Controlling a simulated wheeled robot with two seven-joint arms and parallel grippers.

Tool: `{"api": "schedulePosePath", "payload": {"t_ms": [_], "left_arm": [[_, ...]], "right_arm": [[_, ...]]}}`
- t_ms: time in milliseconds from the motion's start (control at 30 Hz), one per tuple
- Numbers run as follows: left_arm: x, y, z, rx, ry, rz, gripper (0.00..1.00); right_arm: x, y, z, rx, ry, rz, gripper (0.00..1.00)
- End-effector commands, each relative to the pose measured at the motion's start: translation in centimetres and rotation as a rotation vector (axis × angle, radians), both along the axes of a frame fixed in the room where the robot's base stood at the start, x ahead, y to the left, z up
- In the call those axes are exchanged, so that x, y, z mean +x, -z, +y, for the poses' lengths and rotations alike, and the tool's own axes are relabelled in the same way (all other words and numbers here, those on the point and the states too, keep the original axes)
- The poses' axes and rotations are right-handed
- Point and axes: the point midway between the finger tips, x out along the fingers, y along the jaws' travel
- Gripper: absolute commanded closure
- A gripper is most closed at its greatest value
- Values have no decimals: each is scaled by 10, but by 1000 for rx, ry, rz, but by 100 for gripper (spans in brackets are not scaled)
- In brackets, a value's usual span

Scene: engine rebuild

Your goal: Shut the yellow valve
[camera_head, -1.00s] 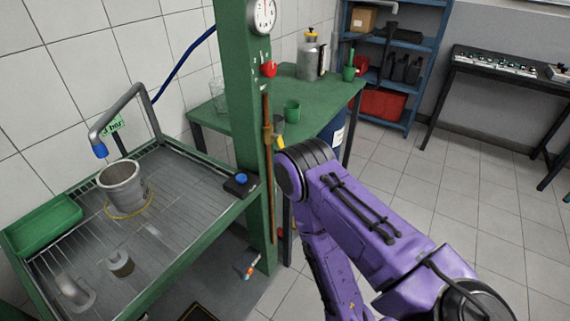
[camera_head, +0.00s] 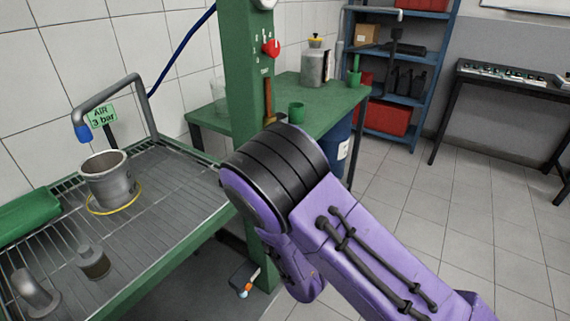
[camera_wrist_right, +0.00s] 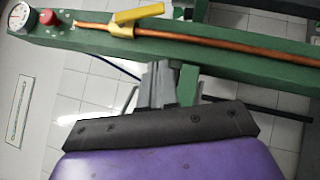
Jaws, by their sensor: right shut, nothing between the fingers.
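The yellow valve (camera_wrist_right: 138,14) sits on a copper pipe along the green post in the right wrist view. Its flat yellow lever stands at an angle to the pipe. In the head view my right arm hides the valve; a short piece of the copper pipe (camera_head: 268,98) shows above the arm. My right gripper (camera_wrist_right: 160,70) is shut and empty. Its fingers point at the post near the valve, and I see no contact with the lever. In the head view the gripper is hidden behind my purple arm. My left gripper is not in view.
The green post (camera_head: 247,75) carries a red knob (camera_head: 271,48) and a gauge (camera_wrist_right: 20,28). A grated wash bench (camera_head: 165,190) with a metal cylinder (camera_head: 108,178) stands at left. A green table (camera_head: 330,110) stands behind the post.

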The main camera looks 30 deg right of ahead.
Motion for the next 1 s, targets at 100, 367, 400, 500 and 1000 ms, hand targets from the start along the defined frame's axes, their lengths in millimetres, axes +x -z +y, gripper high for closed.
{"api": "schedulePosePath", "payload": {"t_ms": [100, 367, 400, 500, 1000], "left_arm": [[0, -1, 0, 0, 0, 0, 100], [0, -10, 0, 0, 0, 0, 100], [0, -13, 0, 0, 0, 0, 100], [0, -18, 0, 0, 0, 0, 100], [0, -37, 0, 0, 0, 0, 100]], "right_arm": [[0, 0, 0, 2, 0, 1, 100], [31, -11, -13, 7, 4, -1, 100], [39, -13, -16, 8, 4, -1, 100], [59, -18, -24, 8, 3, 1, 100], [105, -37, -69, 4, 1, 4, 100]]}}
